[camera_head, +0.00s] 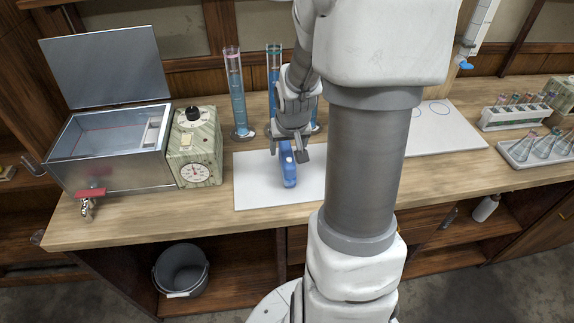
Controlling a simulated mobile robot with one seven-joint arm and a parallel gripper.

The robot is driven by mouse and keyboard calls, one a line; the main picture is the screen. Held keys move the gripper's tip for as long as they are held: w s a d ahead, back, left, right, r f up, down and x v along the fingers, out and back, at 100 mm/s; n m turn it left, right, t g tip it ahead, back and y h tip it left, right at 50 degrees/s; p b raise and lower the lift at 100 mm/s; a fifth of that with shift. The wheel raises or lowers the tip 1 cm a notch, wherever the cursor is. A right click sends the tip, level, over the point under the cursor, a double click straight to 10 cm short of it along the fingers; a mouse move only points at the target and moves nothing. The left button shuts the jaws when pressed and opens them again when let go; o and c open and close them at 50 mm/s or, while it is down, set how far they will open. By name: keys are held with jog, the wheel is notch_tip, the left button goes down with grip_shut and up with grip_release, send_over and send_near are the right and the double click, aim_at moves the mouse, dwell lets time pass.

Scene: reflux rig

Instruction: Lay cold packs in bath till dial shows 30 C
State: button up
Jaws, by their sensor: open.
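The metal bath (115,178) stands at the left of the bench with its lid (105,67) raised. Liquid shows inside it, and I make out no pack in it. A round white dial (195,174) with a red needle is on the control box to its right; its numbers are too small to read. One blue cold pack (289,176) lies on a white mat (250,192). My gripper (288,156) is open and points down at the pack's far end. Whether its fingers touch the pack, I cannot tell. My arm hides part of the mat.
A red-handled tap (89,193) sticks out at the bath's front. A grey bucket (181,270) is below the bench. A tube rack (516,117) and a flask tray (535,149) are at the right.

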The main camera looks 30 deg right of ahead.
aim_at(287, 153)
jog(key=shift+b+x, duration=1.85)
jog(key=shift+x, duration=0.7)
jog(key=shift+r, duration=0.1)
jog(key=shift+f, duration=0.3)
jog(key=shift+c, duration=0.2)
grip_shut()
